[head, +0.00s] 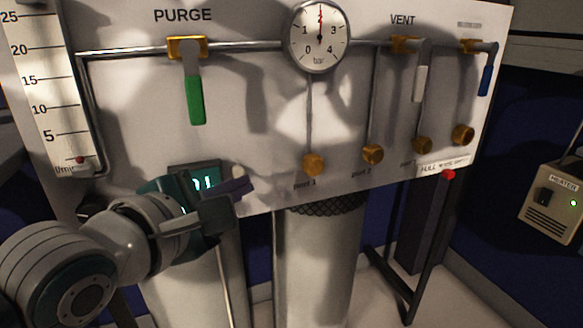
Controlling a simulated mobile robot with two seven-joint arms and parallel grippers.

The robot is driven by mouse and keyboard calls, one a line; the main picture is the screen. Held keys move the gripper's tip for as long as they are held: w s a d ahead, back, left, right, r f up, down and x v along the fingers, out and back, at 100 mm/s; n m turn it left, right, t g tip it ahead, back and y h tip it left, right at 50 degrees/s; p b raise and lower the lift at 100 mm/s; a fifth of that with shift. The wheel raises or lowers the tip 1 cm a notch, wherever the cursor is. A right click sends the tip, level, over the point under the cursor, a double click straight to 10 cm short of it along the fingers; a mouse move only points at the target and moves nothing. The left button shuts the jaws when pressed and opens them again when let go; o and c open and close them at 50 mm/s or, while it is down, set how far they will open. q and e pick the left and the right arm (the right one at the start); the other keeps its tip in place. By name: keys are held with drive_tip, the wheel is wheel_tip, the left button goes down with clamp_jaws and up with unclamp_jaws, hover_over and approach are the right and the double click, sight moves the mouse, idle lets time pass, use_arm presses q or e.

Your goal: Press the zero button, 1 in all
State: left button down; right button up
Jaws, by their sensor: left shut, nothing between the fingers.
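A small dark display unit (185,168) with lit cyan digits is mounted at the lower left of the white panel. My left gripper (240,187) is in front of it, with its fingers shut and empty, pointing right. The gripper covers most of the unit and part of the digits. I cannot make out a button marked zero; it may be hidden behind the gripper. I cannot tell whether the fingertips touch the unit or the panel. My right gripper is not in view.
The panel (250,120) carries a green PURGE lever (195,100), a pressure gauge (319,37), white (420,84) and blue (487,76) levers and several brass fittings. A red knob (448,174) is at its lower right. A heater box (553,205) stands far right.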

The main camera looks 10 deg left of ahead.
use_arm(q)
drive_tip(key=shift+w+a, duration=0.1)
drive_tip(key=shift+w, duration=0.05)
idle(0.4)
drive_tip(key=shift+w+a, duration=0.15)
drive_tip(key=shift+w, duration=0.1)
drive_tip(key=shift+w+a, duration=0.2)
drive_tip(key=shift+w, duration=0.1)
idle(0.7)
drive_tip(key=shift+s, duration=0.1)
drive_tip(key=shift+s+d+p, duration=0.45)
drive_tip(key=shift+s+p, duration=0.1)
drive_tip(key=shift+p, duration=0.3)
